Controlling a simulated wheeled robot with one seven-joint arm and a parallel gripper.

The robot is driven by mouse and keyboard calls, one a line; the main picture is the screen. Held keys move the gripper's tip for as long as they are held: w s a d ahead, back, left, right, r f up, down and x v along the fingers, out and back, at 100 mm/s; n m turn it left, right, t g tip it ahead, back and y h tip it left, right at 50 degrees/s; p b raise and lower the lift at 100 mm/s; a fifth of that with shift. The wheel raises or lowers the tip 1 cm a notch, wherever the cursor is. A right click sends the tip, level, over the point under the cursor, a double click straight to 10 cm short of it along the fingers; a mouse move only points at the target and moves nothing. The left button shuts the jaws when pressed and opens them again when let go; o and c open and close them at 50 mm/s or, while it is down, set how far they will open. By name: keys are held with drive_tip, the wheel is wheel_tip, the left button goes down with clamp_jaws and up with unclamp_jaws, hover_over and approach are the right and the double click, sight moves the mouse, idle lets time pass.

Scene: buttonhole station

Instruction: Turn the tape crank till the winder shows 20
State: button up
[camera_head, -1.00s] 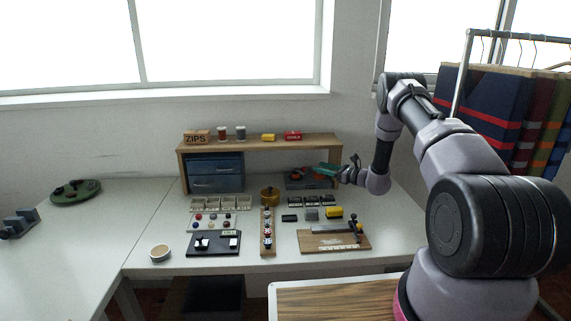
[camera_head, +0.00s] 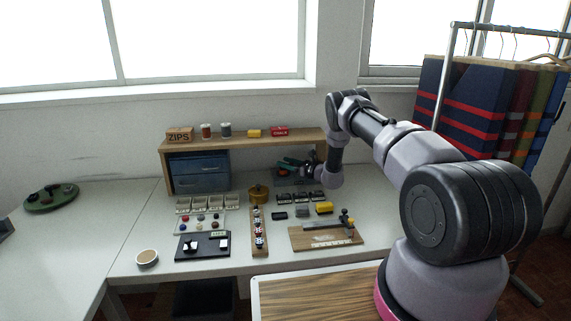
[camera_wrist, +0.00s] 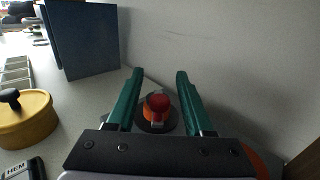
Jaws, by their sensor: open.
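My gripper (camera_head: 287,163) reaches in from the right under the wooden shelf, with green fingers spread apart. In the wrist view my gripper (camera_wrist: 158,85) is open, with a red-topped orange knob (camera_wrist: 158,103) between the fingers, apart from both. The knob sits on a dark round base; it may be the crank handle, but I cannot be sure. Part of an orange thing (camera_wrist: 262,165) shows behind the gripper at the lower right. In the head view a dark unit (camera_head: 288,181) stands under the gripper, partly hidden. No winder number is readable.
A blue drawer box (camera_head: 200,175) stands under the shelf at left; it also shows in the wrist view (camera_wrist: 85,40). A yellow drum with a black knob (camera_wrist: 28,118) stands left of the gripper. Small trays and a wooden board (camera_head: 310,241) lie in front. The wall is close behind.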

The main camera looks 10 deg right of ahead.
clamp_jaws()
drive_tip(key=shift+a+m+t+h, duration=0.1)
drive_tip(key=shift+m+t+h, duration=0.2)
drive_tip(key=shift+h, duration=0.1)
drive_tip(key=m+t+h, duration=0.1)
drive_tip(key=h, duration=0.1)
drive_tip(key=m+t+h, duration=0.1)
drive_tip(key=m+h, duration=0.1)
drive_tip(key=m+t+h, duration=0.2)
drive_tip(key=h, duration=0.1)
drive_tip(key=shift+s+a, duration=0.2)
drive_tip(key=shift+a, duration=0.1)
drive_tip(key=m+h, duration=0.2)
drive_tip(key=h, duration=0.1)
drive_tip(key=m+h, duration=0.2)
drive_tip(key=h, duration=0.1)
drive_tip(key=shift+a+t, duration=0.2)
drive_tip(key=shift+t, duration=0.2)
drive_tip(key=shift+m+h, duration=0.4)
drive_tip(key=shift+h, duration=0.1)
